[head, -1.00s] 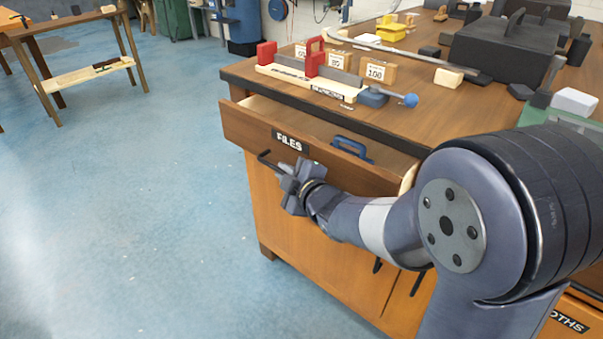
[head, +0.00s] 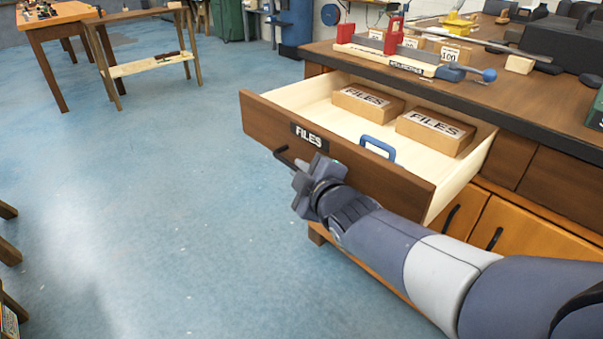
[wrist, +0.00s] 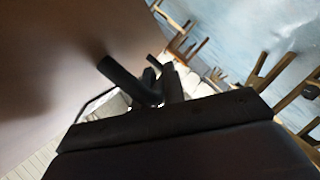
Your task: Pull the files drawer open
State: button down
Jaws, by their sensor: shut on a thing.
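The files drawer (head: 385,179) is pulled well out of the wooden bench, with a black FILES label (head: 309,136) on its brown front. Inside its pale interior lie two brown boxes (head: 366,101) marked FILES, and a blue handle-shaped piece (head: 377,147) stands at the front edge. My gripper (head: 303,178) is at the drawer front, shut on the black drawer handle (head: 283,156), part of which sticks out to its left. In the wrist view the dark fingers (wrist: 152,85) close around the dark handle beside the blurred drawer front.
The bench top (head: 480,75) carries a red-and-wood rack (head: 395,45), number blocks and a blue-ended rod. Lower cupboard doors (head: 478,222) are under the drawer. Blue floor (head: 150,190) is clear to the left, with wooden tables (head: 150,68) farther back.

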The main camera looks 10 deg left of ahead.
jog(key=shift+s+a, duration=0.1)
dwell(0.3)
jog(key=c, duration=1.5)
grip_release()
jog(key=p+v, duration=0.3)
jog(key=v, duration=0.7)
jog(key=shift+s+d+r+p, duration=0.1)
jog(key=shift+s+d+p, duration=0.1)
jog(key=shift+s+p, duration=0.15)
